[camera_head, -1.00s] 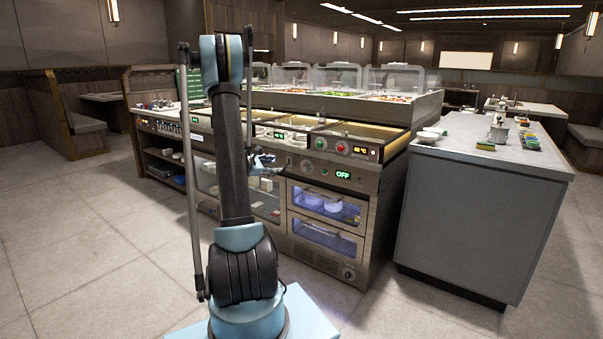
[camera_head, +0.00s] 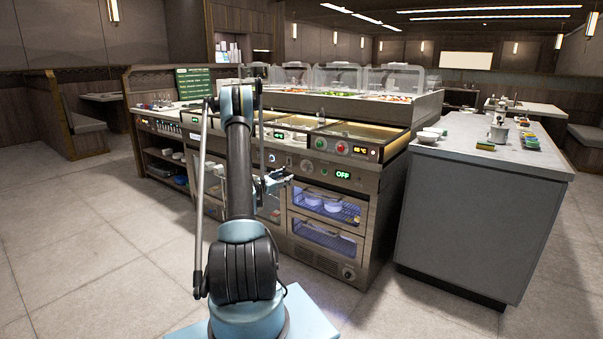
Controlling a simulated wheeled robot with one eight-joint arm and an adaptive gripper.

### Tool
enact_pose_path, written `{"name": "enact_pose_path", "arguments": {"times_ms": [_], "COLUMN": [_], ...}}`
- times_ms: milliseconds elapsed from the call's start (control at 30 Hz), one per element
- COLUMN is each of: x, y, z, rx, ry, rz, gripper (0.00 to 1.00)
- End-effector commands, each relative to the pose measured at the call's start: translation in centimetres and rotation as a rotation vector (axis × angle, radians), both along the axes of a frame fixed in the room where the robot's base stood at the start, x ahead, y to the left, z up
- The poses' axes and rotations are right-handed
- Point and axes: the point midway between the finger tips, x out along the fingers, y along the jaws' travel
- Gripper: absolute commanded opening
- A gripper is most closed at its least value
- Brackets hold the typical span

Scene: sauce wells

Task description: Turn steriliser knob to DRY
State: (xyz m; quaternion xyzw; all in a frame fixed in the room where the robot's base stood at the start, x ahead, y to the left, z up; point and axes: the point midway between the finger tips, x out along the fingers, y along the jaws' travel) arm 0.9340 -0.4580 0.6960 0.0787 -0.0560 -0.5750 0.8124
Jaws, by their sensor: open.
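The steriliser cabinet (camera_head: 365,222) stands in the middle of the view, with two blue-lit glass-fronted compartments. Its display (camera_head: 343,175) reads OFF in green. A round pale knob (camera_head: 306,166) sits on the panel to the left of the display; its pointer and markings are too small to read. My gripper (camera_head: 284,178) is open and empty, in front of the panel, left of and slightly lower than the knob in the picture. It appears apart from the knob. My arm hides part of the counter front to the left.
Red and green buttons (camera_head: 340,149) and an orange display sit on the ledge above the panel. Another round dial (camera_head: 349,273) is low on the cabinet. A grey island counter (camera_head: 480,225) stands to the right. The floor in front is clear.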

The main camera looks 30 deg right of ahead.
Motion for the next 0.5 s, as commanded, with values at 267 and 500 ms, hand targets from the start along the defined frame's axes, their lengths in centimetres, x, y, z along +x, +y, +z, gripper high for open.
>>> {"name": "enact_pose_path", "arguments": {"times_ms": [267, 500], "x": [1.6, 3.0], "y": [-4.8, -8.7], "z": [0.0, 0.0], "rx": [0.001, 0.001], "ry": [-0.001, -0.002], "rz": [-0.003, -0.002], "gripper": [0.50, 0.50]}}
